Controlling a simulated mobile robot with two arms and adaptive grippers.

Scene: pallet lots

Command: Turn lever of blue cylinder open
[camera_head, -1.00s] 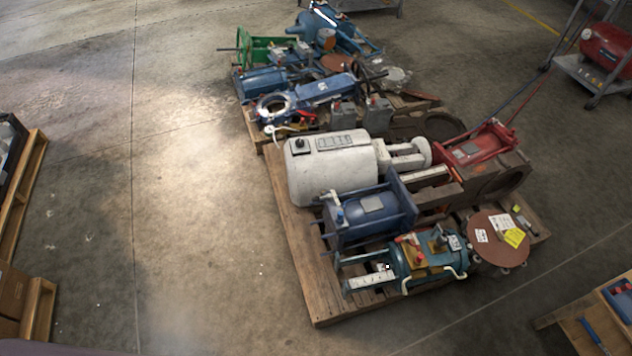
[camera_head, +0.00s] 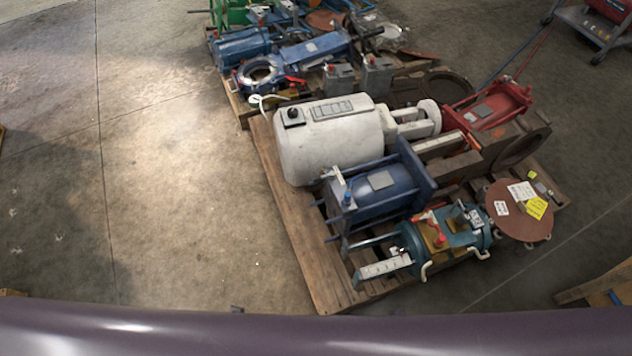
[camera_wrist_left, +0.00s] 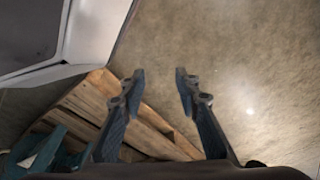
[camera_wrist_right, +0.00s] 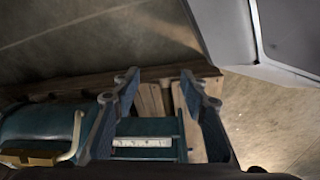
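The blue cylinder (camera_head: 385,188) lies on the near wooden pallet, between the white tank and a teal device. A small lever-like part with a blue tip (camera_head: 347,194) shows at its left end; its exact position is too small to tell. Neither gripper shows in the head view. My left gripper (camera_wrist_left: 160,73) is open and empty, with floor between its fingertips and pallet boards beyond the fingers. My right gripper (camera_wrist_right: 160,75) is open and empty. The teal device (camera_wrist_right: 45,130) with its white scale (camera_wrist_right: 142,143) lies below and between its fingers; contact cannot be told.
The pallet (camera_head: 285,215) also bears the white tank (camera_head: 330,145), a red device (camera_head: 490,110) and a brown disc (camera_head: 519,212). Another loaded pallet stands behind. Open concrete floor (camera_head: 180,190) lies to the left. A smooth purple band, apparently mine, crosses the bottom of the head view.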

